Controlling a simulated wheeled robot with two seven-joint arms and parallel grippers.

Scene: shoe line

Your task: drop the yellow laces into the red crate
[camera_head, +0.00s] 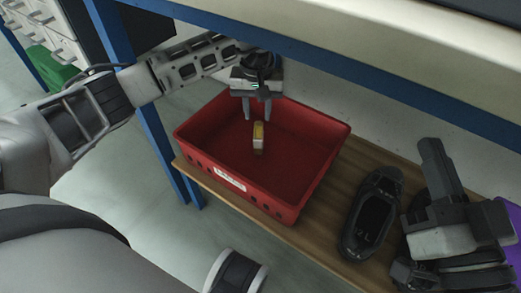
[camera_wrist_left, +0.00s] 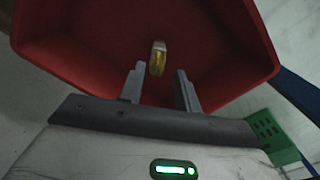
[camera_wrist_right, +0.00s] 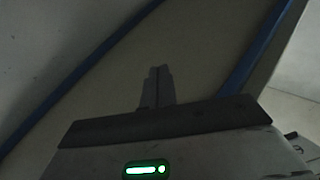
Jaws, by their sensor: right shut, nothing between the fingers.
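The red crate (camera_head: 315,168) stands on a wooden shelf, and its wall also fills much of the left wrist view (camera_wrist_left: 85,65). My left gripper (camera_head: 257,117) is over the crate, pointing down, with its two fingers apart. The yellow laces (camera_head: 258,138), a small bundle with a pale band, show just below the fingertips, inside the crate's outline. In the left wrist view the laces (camera_wrist_left: 157,58) lie beyond the fingertips and touch neither finger. I cannot tell whether they rest on the crate floor. My right gripper (camera_wrist_right: 157,70) has its fingers together, with nothing between them.
A dark shoe-shaped item (camera_head: 371,215) lies on the wooden shelf (camera_head: 330,225) right of the crate. Blue frame bars (camera_head: 330,72) run above and left of the crate. A green crate (camera_head: 50,68) and a white drawer unit (camera_head: 45,25) stand at the far left.

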